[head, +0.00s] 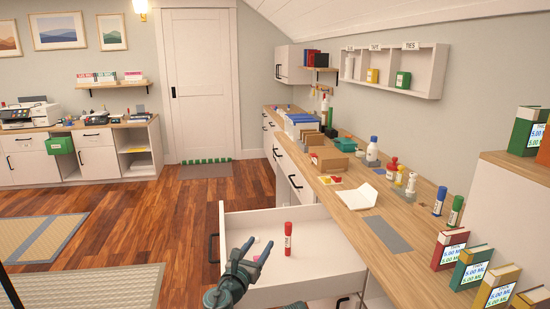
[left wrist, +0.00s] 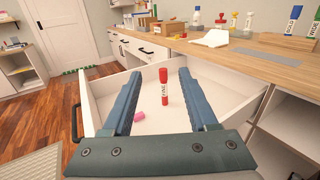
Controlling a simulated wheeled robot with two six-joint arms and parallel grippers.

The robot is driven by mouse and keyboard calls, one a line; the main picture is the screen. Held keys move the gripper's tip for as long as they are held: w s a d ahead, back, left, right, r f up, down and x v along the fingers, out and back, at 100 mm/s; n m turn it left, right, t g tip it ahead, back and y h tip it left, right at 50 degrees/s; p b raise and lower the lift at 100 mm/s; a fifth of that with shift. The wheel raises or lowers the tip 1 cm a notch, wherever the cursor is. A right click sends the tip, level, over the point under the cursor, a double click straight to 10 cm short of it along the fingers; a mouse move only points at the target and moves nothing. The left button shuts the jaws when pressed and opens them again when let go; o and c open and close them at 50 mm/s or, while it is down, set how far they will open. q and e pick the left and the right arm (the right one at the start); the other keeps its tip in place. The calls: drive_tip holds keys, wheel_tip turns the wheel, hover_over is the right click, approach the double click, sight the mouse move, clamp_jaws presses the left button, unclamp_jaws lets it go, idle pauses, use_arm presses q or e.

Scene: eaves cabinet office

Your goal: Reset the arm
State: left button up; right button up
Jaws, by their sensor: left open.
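My left gripper (head: 256,249) is open and empty, in front of and over the pulled-out white drawer (head: 320,245). In the left wrist view its two blue fingers stand wide apart, pointing into the drawer. A red-capped marker (head: 288,238) with a white label stands upright in the drawer; in the left wrist view the marker (left wrist: 163,88) shows between the fingers, beyond them and not gripped. A small pink piece (left wrist: 139,116) lies on the drawer floor, partly hidden by the gripper in the head view. My right gripper is not in view.
The wooden counter (head: 390,217) above the drawer holds bottles, a white notepad (head: 357,196), a grey mat (head: 387,235) and several labelled boxes along its right. A wall shelf (head: 395,70) hangs above. Open wooden floor (head: 130,215) lies to the left.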

use_arm(q)
drive_tip(key=a+f+n+g+y, duration=0.1)
drive_tip(key=a+f+n+y, duration=0.1)
drive_tip(key=a+n+y, duration=0.5)
drive_tip(key=a+f+n+g+y, duration=0.1)
drive_tip(key=a+f+n+y, duration=0.2)
drive_tip(key=a+n, duration=0.75)
drive_tip(key=s+a+f+n+g+y, duration=0.1)
drive_tip(key=s+f+n+g, duration=0.2)
drive_tip(key=f+n+g, duration=0.55)
drive_tip(key=s+d+f+n+g+h, duration=0.2)
drive_tip(key=s+d+f+n+g, duration=0.15)
drive_tip(key=s+n, duration=0.35)
drive_tip(key=s+d+f+n+g+h, duration=0.2)
drive_tip(key=s+f+n+h, duration=0.1)
drive_tip(key=s+f+n, duration=0.3)
drive_tip(key=s+d+f+m+g+y+b, duration=0.1)
drive_tip(key=s+d+f+m+b, duration=0.2)
drive_tip(key=s+d+f+b, duration=0.75)
wheel_tip(320, 180, up, 29)
drive_tip(key=w+d+p, duration=0.1)
drive_tip(key=w+p, duration=0.1)
drive_tip(key=p, duration=2.6)
drive_tip(key=shift+w+d, duration=0.15)
drive_tip(key=shift+w, duration=0.15)
drive_tip(key=shift+y, duration=0.3)
